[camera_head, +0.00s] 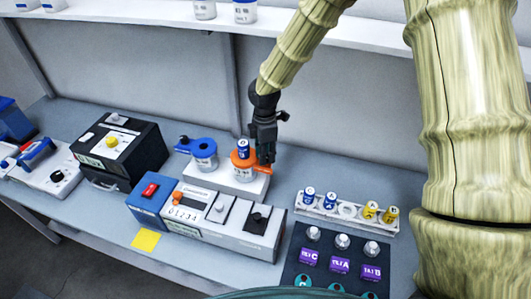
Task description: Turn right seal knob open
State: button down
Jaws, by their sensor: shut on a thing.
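The right jar (243,173) is white with an orange seal (240,160) around its top. It stands on a white block, and a blue-labelled vial (243,149) stands upright in the orange seal. My gripper (266,158) points down at the right side of this seal, its fingers shut where the right seal knob sits. The fingers hide most of that knob.
A white rack (346,224) with blue and yellow vials stands to the right. A grey device (232,225) with switches is in front of the jars, and a black box (117,150) is to the left. A shelf (360,35) runs above; bench (330,172) is clear behind the rack.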

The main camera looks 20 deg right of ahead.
jog(key=shift+s+d+f+m, duration=0.1)
jog(key=shift+f+m, duration=0.05)
jog(key=shift+m, duration=0.15)
jog(key=m+b, duration=0.1)
jog(key=m, duration=0.2)
jog(key=shift+m, duration=0.4)
jog(key=m+b, duration=0.1)
jog(key=m, duration=0.3)
jog(key=shift+m, duration=0.3)
jog(key=m+b, duration=0.1)
jog(key=m, duration=0.3)
jog(key=shift+s, duration=0.1)
jog(key=shift+m+b, duration=0.3)
jog(key=shift+m, duration=2.2)
jog(key=shift+s, duration=0.1)
jog(key=c, duration=1.2)
grip_release()
